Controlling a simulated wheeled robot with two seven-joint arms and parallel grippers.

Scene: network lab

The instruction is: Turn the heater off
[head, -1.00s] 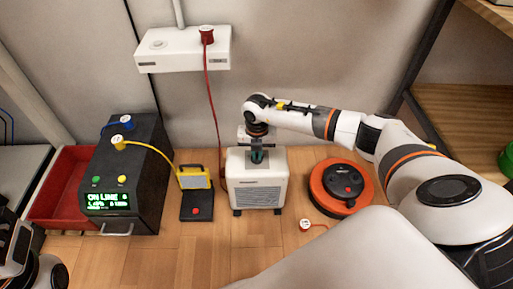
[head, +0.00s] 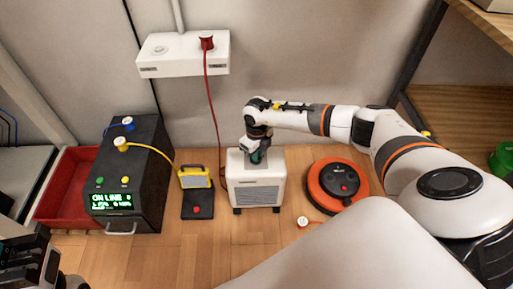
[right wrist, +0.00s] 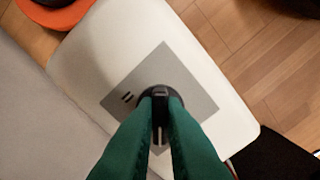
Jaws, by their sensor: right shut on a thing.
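The heater (head: 257,195) is a small white box with a grey front grille, upright on the wooden floor. Its white top with a grey panel (right wrist: 185,65) fills much of the right wrist view. A round black knob (right wrist: 160,93) with a pale mark stands on that panel. My right gripper (head: 256,158) is above the heater's top. In the right wrist view its green fingers (right wrist: 161,102) are shut on the knob and hide part of it. My left gripper (head: 22,262) is at the lower left, far from the heater; its jaws are unclear.
A red plug (head: 207,42) sits in the white wall socket box (head: 185,62), its red cord hanging behind the heater. An orange-black cable reel (head: 338,186) is right of the heater. A yellow lamp (head: 195,178) and a dark lit-display unit (head: 128,180) stand left. A red tray (head: 65,192) is further left.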

